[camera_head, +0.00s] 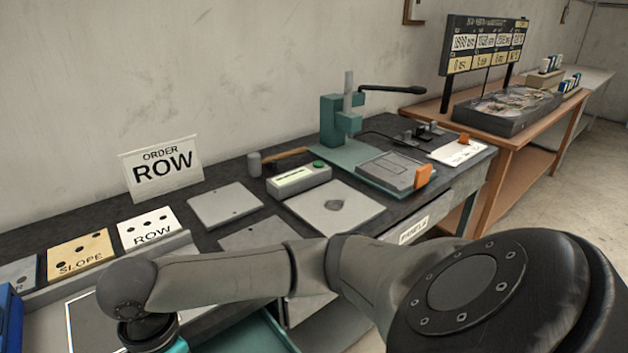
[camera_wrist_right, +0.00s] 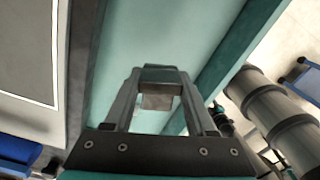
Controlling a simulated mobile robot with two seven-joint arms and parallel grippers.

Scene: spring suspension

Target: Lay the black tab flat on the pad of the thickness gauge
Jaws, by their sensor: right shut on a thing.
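My right gripper (camera_wrist_right: 161,88) is shut on a small dark piece (camera_wrist_right: 161,74), which looks like the black tab. A paler square face shows just below it between the fingers. The gripper is above a teal surface (camera_wrist_right: 135,35). In the head view my right arm reaches across to the lower left, and its fingers are out of frame. My left gripper is not in view.
A box with a green display (camera_head: 299,179) stands near a pale plate with a dark patch (camera_head: 335,206). A teal-edged plate with an orange block (camera_head: 424,174) is to the right. The ORDER ROW sign (camera_head: 162,168) stands at the back left. An open teal drawer (camera_head: 255,336) is in front.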

